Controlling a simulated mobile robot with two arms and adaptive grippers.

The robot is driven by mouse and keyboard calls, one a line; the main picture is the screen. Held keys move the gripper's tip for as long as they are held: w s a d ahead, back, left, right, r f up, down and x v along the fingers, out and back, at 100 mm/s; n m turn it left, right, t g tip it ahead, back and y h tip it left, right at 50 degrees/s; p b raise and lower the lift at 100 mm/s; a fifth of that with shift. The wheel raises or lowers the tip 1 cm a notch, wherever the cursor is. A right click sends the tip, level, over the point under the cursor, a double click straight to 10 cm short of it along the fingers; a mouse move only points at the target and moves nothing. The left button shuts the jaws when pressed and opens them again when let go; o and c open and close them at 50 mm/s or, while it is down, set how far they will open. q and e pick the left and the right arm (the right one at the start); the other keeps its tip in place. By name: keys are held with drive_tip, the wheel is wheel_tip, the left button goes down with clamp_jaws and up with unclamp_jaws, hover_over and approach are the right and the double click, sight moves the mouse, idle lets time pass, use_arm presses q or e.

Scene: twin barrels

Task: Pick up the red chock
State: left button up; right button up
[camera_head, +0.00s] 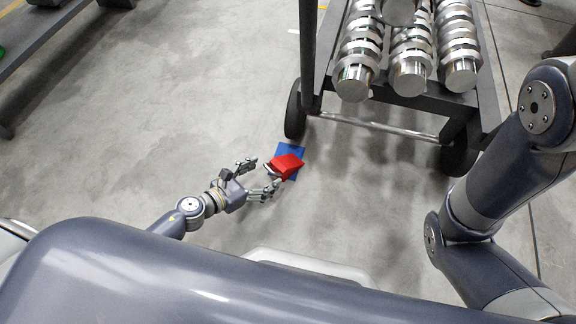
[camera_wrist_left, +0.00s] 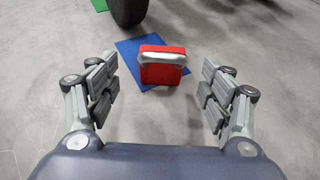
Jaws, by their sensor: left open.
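The red chock (camera_head: 286,166) lies on a blue mat (camera_head: 291,150) on the floor, close to a black wheel of the cart. In the left wrist view the red chock (camera_wrist_left: 162,66) shows a pale grey face and sits ahead of my fingers, roughly midway between them; the blue mat (camera_wrist_left: 128,48) shows under and beside it. My left gripper (camera_head: 262,178) is open and empty, its fingers pointing toward the chock. It also shows in the left wrist view (camera_wrist_left: 160,92), with fingers spread wide on both sides. My right gripper is not in view; only my right arm shows.
A dark cart (camera_head: 400,100) carrying several shiny metal shafts stands beyond the chock, with black wheels (camera_head: 295,110) and a low crossbar (camera_head: 380,127). A dark bench (camera_head: 40,45) stands at upper left. Grey floor (camera_head: 140,120) on the left is clear. A green patch (camera_wrist_left: 99,5) shows at the wrist view's top.

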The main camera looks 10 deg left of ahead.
sight(276, 169)
use_arm(q)
drive_tip(key=x, duration=0.4)
drive_tip(key=shift+b, duration=0.35)
drive_tip(key=shift+b+x, duration=0.85)
drive_tip(key=shift+x, duration=1.7)
drive_tip(key=shift+d+r, duration=0.1)
drive_tip(key=shift+r, duration=0.1)
drive_tip(key=c, duration=1.5)
drive_tip(key=shift+c, duration=0.2)
